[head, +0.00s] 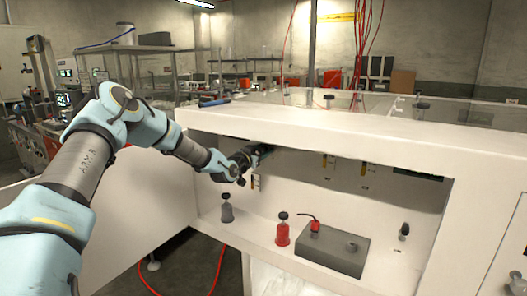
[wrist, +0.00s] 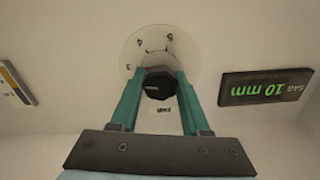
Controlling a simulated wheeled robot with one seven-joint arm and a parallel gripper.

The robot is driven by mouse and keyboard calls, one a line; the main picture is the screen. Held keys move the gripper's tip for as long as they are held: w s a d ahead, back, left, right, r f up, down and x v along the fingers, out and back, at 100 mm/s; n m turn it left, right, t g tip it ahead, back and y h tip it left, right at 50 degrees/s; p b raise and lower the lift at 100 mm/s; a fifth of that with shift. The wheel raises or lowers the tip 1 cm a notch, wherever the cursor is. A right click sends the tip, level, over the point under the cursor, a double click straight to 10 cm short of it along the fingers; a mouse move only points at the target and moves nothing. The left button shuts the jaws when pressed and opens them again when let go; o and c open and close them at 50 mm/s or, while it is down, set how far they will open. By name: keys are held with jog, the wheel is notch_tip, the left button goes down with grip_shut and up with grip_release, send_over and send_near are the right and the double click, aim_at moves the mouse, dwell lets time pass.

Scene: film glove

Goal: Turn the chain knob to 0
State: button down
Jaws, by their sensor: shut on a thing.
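In the wrist view, a black round knob (wrist: 158,86) sits on a pale round dial plate (wrist: 190,52). The digits 3, 4 and 5 show along the plate's far side; the rest of the scale is hidden by the knob and fingers. A small label below the knob is too small to read. My gripper (wrist: 160,76) has its two teal fingers on either side of the knob, shut on it. In the head view, my gripper (head: 258,152) reaches into the top left of the white cabinet opening; the knob there is hidden.
A yellow-marked gauge (wrist: 16,84) is at left. Below my arm stand a grey bottle (head: 227,208), a red bottle (head: 282,232) and a grey box (head: 330,249). The cabinet's top edge (head: 320,122) overhangs.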

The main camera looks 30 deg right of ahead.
jog(key=shift+f+n+b, duration=0.15)
jog(key=shift+n+b, duration=0.15)
jog(key=shift+b, duration=0.1)
jog(key=n+b, duration=0.2)
jog(key=b, duration=0.1)
jog(key=shift+f+n, duration=0.1)
jog(key=shift+n, duration=0.2)
jog(key=n+b, duration=0.5)
jog(key=n, duration=0.1)
jog(key=shift+w+a, duration=0.1)
jog(key=shift+w, duration=0.05)
jog(key=n+b, duration=0.3)
jog(key=n, duration=0.2)
jog(key=shift+n+b, duration=0.4)
jog(key=n+b, duration=0.2)
jog(key=n, duration=0.2)
jog(key=shift+n+b, duration=0.4)
jog(key=shift+c, duration=1.9)
grip_release()
